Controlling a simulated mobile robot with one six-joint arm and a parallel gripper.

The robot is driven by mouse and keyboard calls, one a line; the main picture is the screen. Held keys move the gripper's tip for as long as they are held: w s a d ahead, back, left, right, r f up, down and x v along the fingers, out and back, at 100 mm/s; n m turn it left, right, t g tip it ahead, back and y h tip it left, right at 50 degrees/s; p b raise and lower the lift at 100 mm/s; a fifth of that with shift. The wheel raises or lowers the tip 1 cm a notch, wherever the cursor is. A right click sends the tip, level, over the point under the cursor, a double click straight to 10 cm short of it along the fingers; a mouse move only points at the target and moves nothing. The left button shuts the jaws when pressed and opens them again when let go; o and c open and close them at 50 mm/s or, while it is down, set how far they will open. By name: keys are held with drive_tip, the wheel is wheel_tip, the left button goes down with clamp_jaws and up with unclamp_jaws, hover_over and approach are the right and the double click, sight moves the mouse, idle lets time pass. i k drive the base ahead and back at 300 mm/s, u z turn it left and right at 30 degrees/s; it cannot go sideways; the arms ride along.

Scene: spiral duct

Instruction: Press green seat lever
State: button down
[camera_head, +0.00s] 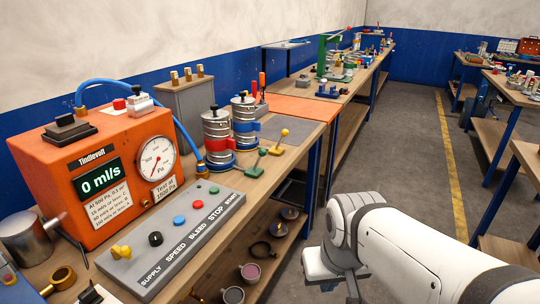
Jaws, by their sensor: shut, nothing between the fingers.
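A small green lever (262,153) with a ball end stands on the bench beside two metal duct stacks. Its foot is near the base of the left stack (217,141), which has a red clamp. A similar yellow lever (284,133) stands just behind it, near the right stack (244,120) with a blue clamp. My arm comes in from the lower right. My gripper (340,284) is at the bottom, over the aisle in the picture, right of the bench and well apart from the green lever. Its fingers show only in small part and look shut and empty.
An orange tester (62,182) with a gauge and blue hose stands at left. A grey control panel (172,243) with knobs and buttons lies in front of it. Cups and parts sit on the shelf below. The aisle (420,150) at right is clear.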

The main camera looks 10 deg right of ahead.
sight(262, 151)
drive_tip(key=u, duration=0.15)
drive_tip(key=i, duration=0.9)
drive_tip(key=z, duration=0.05)
